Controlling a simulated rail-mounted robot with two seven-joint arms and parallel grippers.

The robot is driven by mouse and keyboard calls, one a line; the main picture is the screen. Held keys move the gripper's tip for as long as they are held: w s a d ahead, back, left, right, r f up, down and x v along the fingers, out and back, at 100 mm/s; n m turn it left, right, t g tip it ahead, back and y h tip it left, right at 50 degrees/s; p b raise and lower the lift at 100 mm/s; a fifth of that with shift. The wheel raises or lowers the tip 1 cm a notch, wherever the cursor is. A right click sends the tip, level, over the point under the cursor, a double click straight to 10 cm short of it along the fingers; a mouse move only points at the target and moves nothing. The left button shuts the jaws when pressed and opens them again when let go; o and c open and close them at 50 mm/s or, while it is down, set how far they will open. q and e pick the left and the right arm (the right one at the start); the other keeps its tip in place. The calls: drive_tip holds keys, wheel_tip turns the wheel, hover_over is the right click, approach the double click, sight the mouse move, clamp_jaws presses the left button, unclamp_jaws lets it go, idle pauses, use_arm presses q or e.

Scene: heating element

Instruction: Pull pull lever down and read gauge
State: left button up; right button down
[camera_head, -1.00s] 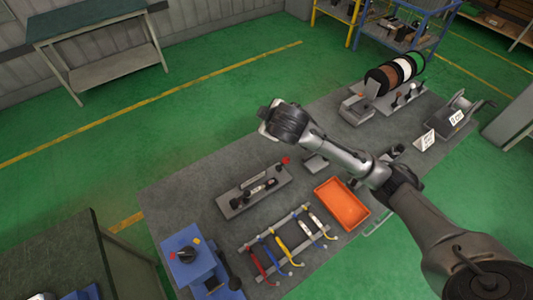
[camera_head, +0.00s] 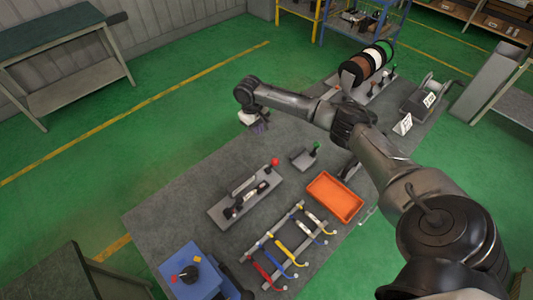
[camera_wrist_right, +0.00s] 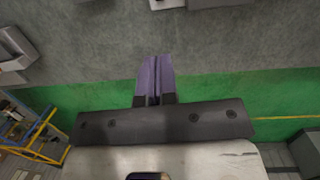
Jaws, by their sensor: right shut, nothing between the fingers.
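A long grey fixture (camera_head: 228,211) lies on the table with dark parts on top and a red ball knob (camera_head: 275,161) at its far end. A smaller grey fixture (camera_head: 303,160) with a green knob (camera_head: 316,147) stands to its right. I cannot tell which of these is the pull lever, and no gauge face is readable. My right gripper (camera_head: 260,127) points down by the table's far edge, beyond the red knob and apart from both fixtures. In the right wrist view its purple fingers (camera_wrist_right: 155,78) are together and empty. My left gripper is not in view.
An orange tray (camera_head: 335,198), a rack with coloured tools (camera_head: 285,247) and a blue box (camera_head: 190,272) with a black knob stand on the grey table. Cable spools (camera_head: 367,64) stand at the back right. The table's left middle (camera_head: 165,213) is clear.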

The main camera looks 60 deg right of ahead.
idle(0.3)
drive_tip(key=shift+f, duration=0.1)
drive_tip(key=s+f+p, duration=0.2)
drive_tip(key=s+f, duration=0.3)
drive_tip(key=f, duration=0.6)
drive_tip(key=shift+f+p, duration=0.35)
drive_tip(key=shift+p, duration=0.05)
